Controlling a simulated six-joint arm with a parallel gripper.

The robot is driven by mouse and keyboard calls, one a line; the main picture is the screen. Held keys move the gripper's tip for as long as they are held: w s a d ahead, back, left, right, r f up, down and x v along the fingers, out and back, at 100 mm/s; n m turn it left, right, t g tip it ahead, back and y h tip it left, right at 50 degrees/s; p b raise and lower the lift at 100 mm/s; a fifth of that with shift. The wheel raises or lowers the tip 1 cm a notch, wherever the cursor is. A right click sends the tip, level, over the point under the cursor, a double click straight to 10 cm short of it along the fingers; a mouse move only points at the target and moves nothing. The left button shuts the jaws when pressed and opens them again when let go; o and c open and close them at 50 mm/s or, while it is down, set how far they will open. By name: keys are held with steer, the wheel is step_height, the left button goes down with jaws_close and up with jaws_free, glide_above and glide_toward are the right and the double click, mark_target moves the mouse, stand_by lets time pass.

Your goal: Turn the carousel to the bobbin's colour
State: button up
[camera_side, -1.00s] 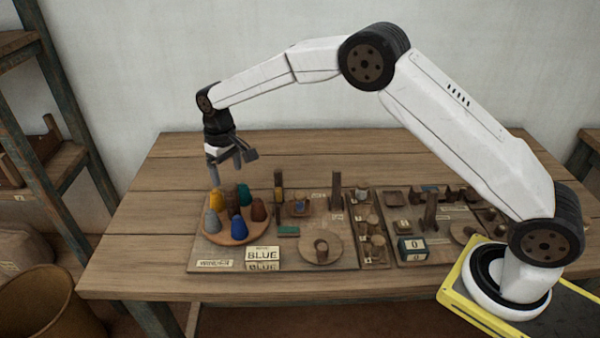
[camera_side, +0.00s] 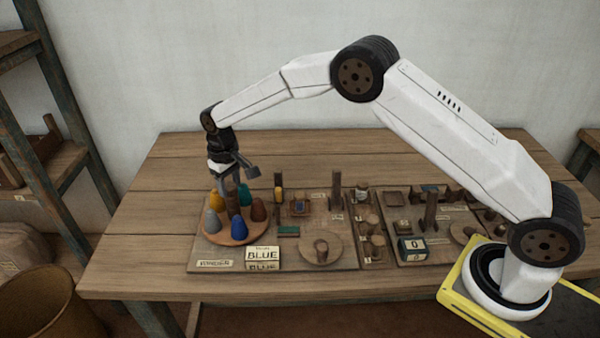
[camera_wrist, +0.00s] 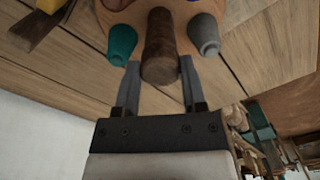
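The round wooden carousel (camera_side: 217,239) carries yellow (camera_side: 216,200), teal (camera_side: 243,196), brown (camera_side: 259,210), blue (camera_side: 238,226) and grey (camera_side: 212,223) bobbins. The blue one is at the front. A sign (camera_side: 263,254) beside it reads BLUE. My gripper (camera_side: 232,186) points down over the carousel's middle. In the wrist view its fingers (camera_wrist: 160,75) are open, one each side of a brown upright post (camera_wrist: 158,45), seemingly the carousel's centre post. I cannot tell whether they touch it. A teal bobbin (camera_wrist: 122,42) and a grey one (camera_wrist: 205,32) stand on either side.
A small round wooden disc (camera_side: 321,247) with a peg lies right of the sign. Upright posts (camera_side: 336,187), small trays and a dark box showing 0 (camera_side: 412,249) fill the boards farther right. The table's back left is clear.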

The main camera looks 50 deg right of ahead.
steer(key=shift+n, duration=0.5)
jaws_close()
steer(key=shift+n, duration=0.9)
steer(key=n, duration=0.4)
steer(key=shift+w+r+n, duration=0.1)
steer(key=shift+n, duration=0.2)
steer(key=n, duration=0.6)
steer(key=shift+n, duration=0.4)
steer(key=o, duration=1.2)
jaws_free()
